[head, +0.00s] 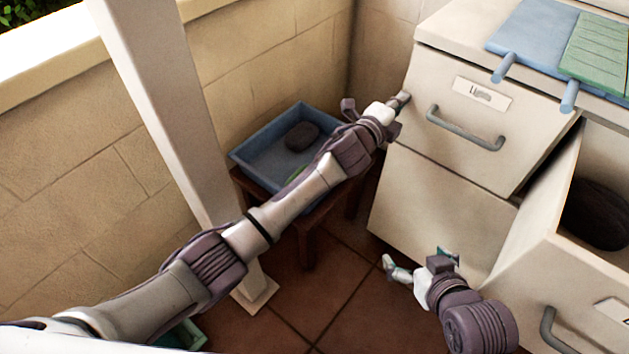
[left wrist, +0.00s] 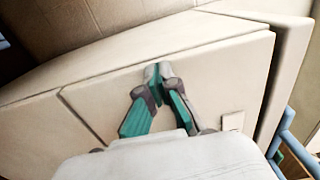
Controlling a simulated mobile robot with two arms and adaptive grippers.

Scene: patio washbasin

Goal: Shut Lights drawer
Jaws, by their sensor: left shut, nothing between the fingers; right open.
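The Lights drawer (head: 440,150) is the pale upper drawer, with a partly legible label (head: 482,93) and a grey bar handle (head: 465,130). It looks slightly out from the cabinet; a shaded side shows at its right. My left gripper (head: 403,98) is shut and empty at the left part of the drawer front, left of the handle. In the left wrist view its fingertips (left wrist: 158,72) meet over the drawer's pale front (left wrist: 215,72); I cannot tell whether they touch it. My right gripper (head: 392,268) is open and empty, low before the lower panel.
Another drawer (head: 560,240) stands open at right, holding a dark rounded object (head: 597,213). A blue tray (head: 262,142) with a dark lump sits on a low brown stand, left. A white post (head: 165,110) stands near my left arm. Blue and green boards (head: 540,35) lie on top.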

